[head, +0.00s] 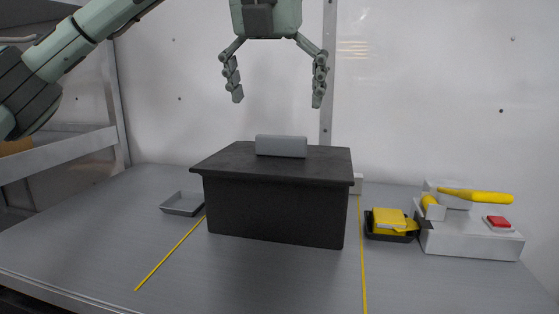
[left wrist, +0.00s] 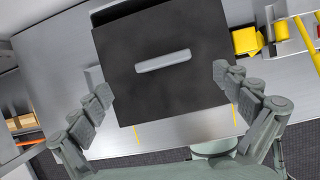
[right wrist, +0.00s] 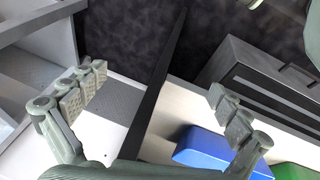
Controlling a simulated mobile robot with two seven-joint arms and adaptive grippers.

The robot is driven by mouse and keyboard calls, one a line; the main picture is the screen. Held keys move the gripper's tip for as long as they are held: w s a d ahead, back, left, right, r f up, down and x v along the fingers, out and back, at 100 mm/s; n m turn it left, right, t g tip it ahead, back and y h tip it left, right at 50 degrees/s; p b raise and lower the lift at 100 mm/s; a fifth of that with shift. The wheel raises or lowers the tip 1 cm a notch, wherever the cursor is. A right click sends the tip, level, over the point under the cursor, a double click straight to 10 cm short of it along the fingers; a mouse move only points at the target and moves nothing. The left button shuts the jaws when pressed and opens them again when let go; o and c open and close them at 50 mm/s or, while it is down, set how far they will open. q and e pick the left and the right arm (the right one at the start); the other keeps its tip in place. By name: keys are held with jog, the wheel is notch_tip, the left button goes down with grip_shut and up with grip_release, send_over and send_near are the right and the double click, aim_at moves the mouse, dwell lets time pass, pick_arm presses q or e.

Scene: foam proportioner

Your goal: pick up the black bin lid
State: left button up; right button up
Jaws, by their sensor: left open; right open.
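The black bin lid (head: 225,159) lies on top of the black bin (head: 275,208), with a grey bar handle (head: 281,146) across its middle. My left gripper (head: 277,96) is open and empty above the lid, fingers pointing down on either side of the handle's line, well clear of it. In the left wrist view the lid (left wrist: 190,85) and its handle (left wrist: 163,61) show between and beyond the open fingers (left wrist: 165,84). My right gripper (right wrist: 155,86) is open and empty in the right wrist view, away from the bin. It does not show in the head view.
A small grey tray (head: 183,204) stands left of the bin. A black tray with a yellow item (head: 391,221) and a white box with a red button (head: 499,222) and yellow handle stand on the right. Yellow lines mark the grey tabletop (head: 300,272). Blue (right wrist: 210,150) and green bins show near my right gripper.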

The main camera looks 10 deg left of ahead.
aim_at(281, 137)
pick_arm(q)
jog(key=shift+f+n, duration=0.25)
jog(key=shift+n, duration=0.15)
jog(key=shift+x, duration=1.6)
jog(key=x, duration=0.3)
jog(key=shift+w+f, duration=0.25)
jog(key=shift+w, duration=0.05)
jog(key=shift+w+d+f, duration=0.1)
jog(key=shift+f, duration=0.1)
jog(key=c, duration=1.3)
pick_arm(e)
jog(key=shift+f, duration=0.45)
